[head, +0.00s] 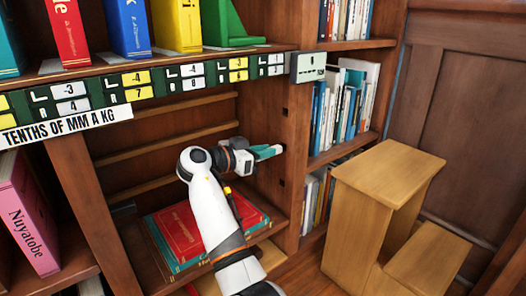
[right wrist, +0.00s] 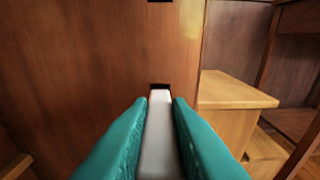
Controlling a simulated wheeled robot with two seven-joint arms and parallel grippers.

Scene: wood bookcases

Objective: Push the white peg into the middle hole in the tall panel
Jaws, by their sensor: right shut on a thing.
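The tall panel (head: 259,105) is the brown upright at the right of the open bookcase bay; it fills the left of the right wrist view (right wrist: 90,60). A dark upper hole (head: 284,111) and lower hole (head: 282,183) show in it. My right gripper (head: 270,151) has teal fingers shut on the white peg (right wrist: 158,140), pointing at the panel between those two holes. In the right wrist view the peg's far end is at the middle hole (right wrist: 159,87), whose dark upper edge shows just above it. I cannot tell how deep it sits. My left gripper is out of view.
A wooden step stool (head: 385,172) stands right of the panel. Red and green books (head: 177,228) lie on the shelf beneath my right arm. A shelf with a number strip (head: 160,82) and upright books is above. Shelves of books (head: 340,103) stand behind the panel.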

